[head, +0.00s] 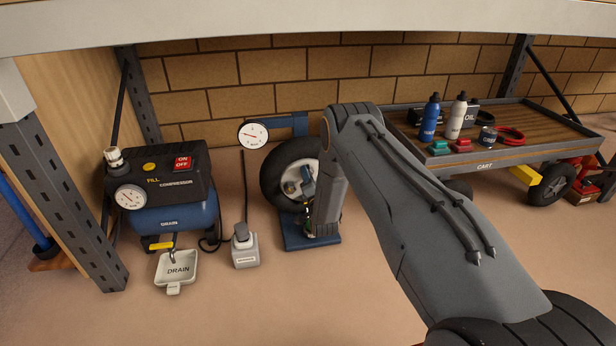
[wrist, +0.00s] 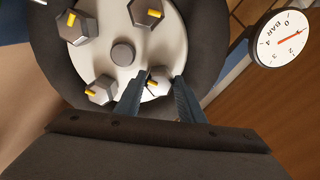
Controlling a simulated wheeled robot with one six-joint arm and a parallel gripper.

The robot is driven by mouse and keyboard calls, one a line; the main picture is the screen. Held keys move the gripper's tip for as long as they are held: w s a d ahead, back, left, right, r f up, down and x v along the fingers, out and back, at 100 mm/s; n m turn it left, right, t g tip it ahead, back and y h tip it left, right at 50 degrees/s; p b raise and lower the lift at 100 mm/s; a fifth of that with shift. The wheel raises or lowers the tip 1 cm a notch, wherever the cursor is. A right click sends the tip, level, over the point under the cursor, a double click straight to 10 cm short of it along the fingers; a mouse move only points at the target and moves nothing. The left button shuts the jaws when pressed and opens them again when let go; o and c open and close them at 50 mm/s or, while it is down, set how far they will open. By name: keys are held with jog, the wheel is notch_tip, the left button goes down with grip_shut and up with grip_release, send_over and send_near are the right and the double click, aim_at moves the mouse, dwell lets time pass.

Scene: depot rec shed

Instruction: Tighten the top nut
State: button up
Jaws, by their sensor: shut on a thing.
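The wheel (head: 268,180) stands upright in a blue stand (head: 328,241) against the brick wall. In the wrist view its pale hub (wrist: 118,67) carries several grey hex nuts with yellow marks around a round centre cap (wrist: 123,51). My gripper (wrist: 160,84) is shut on the nut (wrist: 158,76) at the hub's lower right in that picture, nearest the gauge, with a finger on each side. The other nuts, such as the upper left nut (wrist: 76,27), upper right nut (wrist: 147,13) and lower left nut (wrist: 101,90), are clear of the fingers. In the head view my arm hides part of the wheel.
A pressure gauge (head: 253,134) sits beside the wheel, also in the wrist view (wrist: 283,39). A compressor (head: 165,195), drain tray (head: 177,268) and small grey unit (head: 245,248) stand left. A cart (head: 484,166) with bottles stands right. The front floor is clear.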

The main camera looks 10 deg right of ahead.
jog(key=shift+m+p, duration=0.3)
jog(key=shift+m, duration=0.8)
jog(key=o, duration=1)
jog(key=shift+o, duration=0.2)
jog(key=shift+s, duration=0.1)
jog(key=s+p, duration=0.3)
jog(key=s, duration=0.4)
jog(key=shift+s, duration=0.4)
